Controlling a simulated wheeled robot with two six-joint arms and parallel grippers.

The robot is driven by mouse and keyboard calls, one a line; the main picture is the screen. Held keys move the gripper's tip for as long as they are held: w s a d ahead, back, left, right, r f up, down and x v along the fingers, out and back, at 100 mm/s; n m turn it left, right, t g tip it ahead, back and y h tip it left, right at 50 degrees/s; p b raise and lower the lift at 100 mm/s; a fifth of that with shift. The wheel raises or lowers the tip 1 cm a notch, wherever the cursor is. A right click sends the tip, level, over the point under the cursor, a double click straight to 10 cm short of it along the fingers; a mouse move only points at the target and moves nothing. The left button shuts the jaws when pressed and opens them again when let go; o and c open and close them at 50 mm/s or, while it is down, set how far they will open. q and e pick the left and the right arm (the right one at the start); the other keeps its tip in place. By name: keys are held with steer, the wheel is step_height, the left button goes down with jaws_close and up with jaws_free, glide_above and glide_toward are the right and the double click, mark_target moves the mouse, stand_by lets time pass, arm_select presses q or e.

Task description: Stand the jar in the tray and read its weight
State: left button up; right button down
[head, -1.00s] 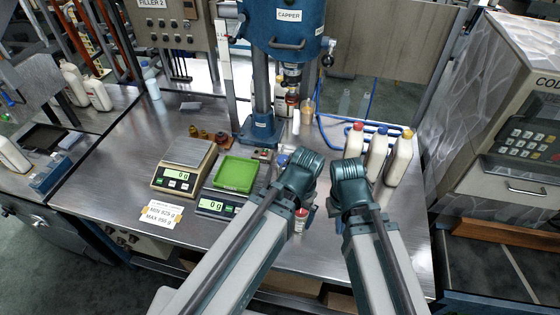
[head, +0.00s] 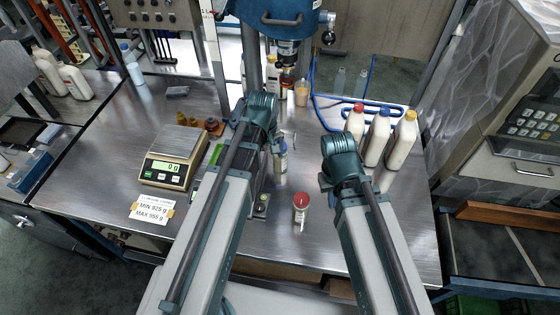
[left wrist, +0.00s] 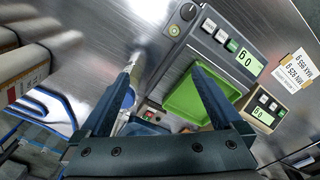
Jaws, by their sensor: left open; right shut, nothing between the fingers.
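The green tray (left wrist: 188,100) lies on a dark scale (left wrist: 228,42) that reads 0 g in the left wrist view. In the head view my left arm covers most of the tray (head: 216,154). A small container with a red top (head: 300,206) stands on the bench between my arms. A pale upright container (head: 281,165) stands behind it, right of my left wrist. I cannot tell which is the jar. My left gripper (left wrist: 163,78) is open and empty above the bench by the tray. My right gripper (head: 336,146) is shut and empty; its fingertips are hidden.
A beige scale (head: 173,158) reads 0 g at the left, with a MIN/MAX card (head: 151,208) in front. Bottles with red, blue and yellow caps (head: 378,137) stand at the right. The capper column (head: 252,66) rises behind. Bare bench lies around the red-topped container.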

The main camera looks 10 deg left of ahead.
arm_select(q)
steer(key=w+n, duration=0.3)
steer(key=n, duration=0.1)
steer(key=w+d+n, duration=0.1)
steer(key=w+n, duration=0.6)
steer(key=n, duration=0.1)
steer(key=shift+w+d+n, duration=0.3)
steer(key=shift+w, duration=0.1)
steer(key=shift+w+d+n, duration=0.2)
steer(key=shift+w+n, duration=0.45)
steer(key=shift+n, duration=0.55)
step_height(320, 180, down, 9)
steer(key=b, duration=0.8)
steer(key=shift+r, duration=0.2)
steer(key=f+b, duration=0.2)
steer(key=b, duration=0.1)
steer(key=f+b, duration=0.3)
steer(key=shift+w+a+f, duration=0.15)
steer(key=shift+w+f, duration=0.05)
steer(key=shift+f, duration=0.05)
arm_select(e)
step_height(320, 180, down, 14)
steer(key=shift+f, duration=0.1)
arm_select(q)
steer(key=shift+r, duration=0.1)
